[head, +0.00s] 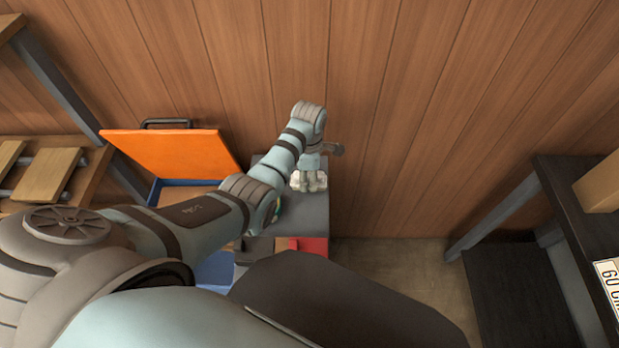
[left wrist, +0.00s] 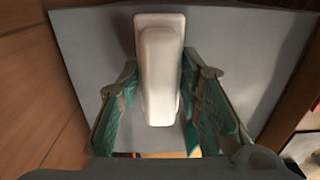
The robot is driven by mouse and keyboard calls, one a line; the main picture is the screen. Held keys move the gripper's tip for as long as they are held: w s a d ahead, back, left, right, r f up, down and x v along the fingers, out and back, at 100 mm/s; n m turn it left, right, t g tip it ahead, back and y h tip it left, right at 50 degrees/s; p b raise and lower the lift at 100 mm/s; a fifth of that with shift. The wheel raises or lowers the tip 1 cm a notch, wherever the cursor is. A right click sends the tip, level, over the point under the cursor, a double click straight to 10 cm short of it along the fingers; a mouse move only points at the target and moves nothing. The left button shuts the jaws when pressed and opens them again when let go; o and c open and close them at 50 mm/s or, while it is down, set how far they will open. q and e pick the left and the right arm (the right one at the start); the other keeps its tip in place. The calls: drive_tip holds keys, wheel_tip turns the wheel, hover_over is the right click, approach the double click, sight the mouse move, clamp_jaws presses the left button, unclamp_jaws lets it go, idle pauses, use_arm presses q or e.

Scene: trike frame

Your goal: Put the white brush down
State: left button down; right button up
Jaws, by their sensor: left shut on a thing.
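The white brush (left wrist: 160,65) shows in the left wrist view as a pale block with rounded edges. It sits between the two green-padded fingers of my left gripper (left wrist: 160,80), which is shut on it. Below it is a flat grey surface (left wrist: 245,45); I cannot tell whether the brush touches it. In the head view my left gripper (head: 310,180) points down over the grey top (head: 303,215) of a cabinet by the wall. The brush cannot be made out clearly there. My right gripper is not in view.
An orange lid (head: 170,150) with a black handle stands open over a blue case (head: 180,188) left of the gripper. A red part (head: 312,245) shows at the cabinet's front. A dark shelf (head: 585,225) with a cardboard box (head: 602,185) stands right; floor between is clear.

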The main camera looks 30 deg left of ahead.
sight(309, 174)
use_arm(q)
drive_tip(key=shift+w, duration=0.1)
drive_tip(key=c, duration=1.5)
unclamp_jaws()
drive_tip(key=shift+d, duration=0.1)
drive_tip(key=o, duration=0.4)
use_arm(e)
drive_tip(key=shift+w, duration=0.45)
use_arm(q)
drive_tip(key=shift+r, duration=0.1)
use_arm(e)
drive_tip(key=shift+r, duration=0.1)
use_arm(q)
wheel_tip(309, 174, up, 12)
drive_tip(key=p, duration=0.4)
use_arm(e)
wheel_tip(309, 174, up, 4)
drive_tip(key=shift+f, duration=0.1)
